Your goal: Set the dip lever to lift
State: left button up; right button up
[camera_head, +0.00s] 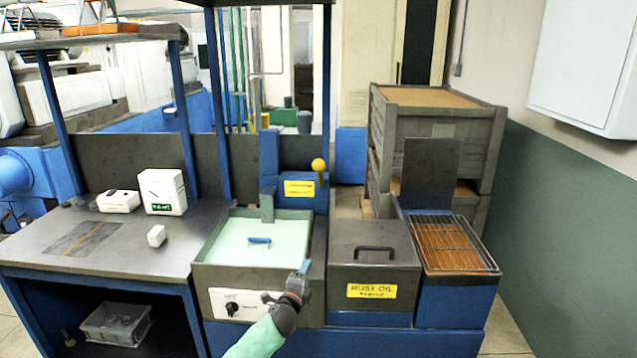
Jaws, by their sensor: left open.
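The dip lever (318,166) has a yellow ball knob and stands at the right side of a blue housing (299,188) with a yellow label, behind the open tank. The label's words are too small to read. The open tank (213,277) holds pale green liquid, with a small blue handle-like part (259,240) in its middle. My left gripper (286,284) is open and empty at the tank's front right corner, in front of and below the lever, apart from it. My right gripper is not in view.
A closed grey box with a black handle (374,249) and a "RUST OIL" label stands right of the tank. A wire rack tray (445,244) is further right. A workbench (60,253) with white devices is left. Blue posts rise behind the tank.

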pick_arm(q)
jog(key=w+d+r+m+h, duration=0.1)
jog(key=w+r+m+h, duration=0.2)
jog(key=w+r+m, duration=0.4)
jog(key=w+d+r+m+h, duration=0.1)
jog(key=w+r+m+h, duration=0.25)
jog(key=r+m, duration=0.4)
jog(key=m+g+h, duration=0.2)
jog(key=m+g, duration=0.3)
jog(key=m, duration=0.4)
send_near(313, 166)
jog(key=shift+n, duration=0.25)
jog(key=x, duration=0.4)
jog(key=shift+s+d+f, duration=0.1)
jog(key=shift+d+f, duration=0.2)
jog(key=shift+d, duration=0.15)
jog(key=shift+a+r, duration=0.15)
jog(key=shift+w+d+r, duration=0.15)
jog(key=shift+w+d, duration=0.1)
jog(key=shift+w, duration=0.2)
jog(key=p+x, duration=0.2)
jog(key=x, duration=0.2)
jog(key=shift+w+d, duration=0.3)
jog(key=shift+x, duration=1.05)
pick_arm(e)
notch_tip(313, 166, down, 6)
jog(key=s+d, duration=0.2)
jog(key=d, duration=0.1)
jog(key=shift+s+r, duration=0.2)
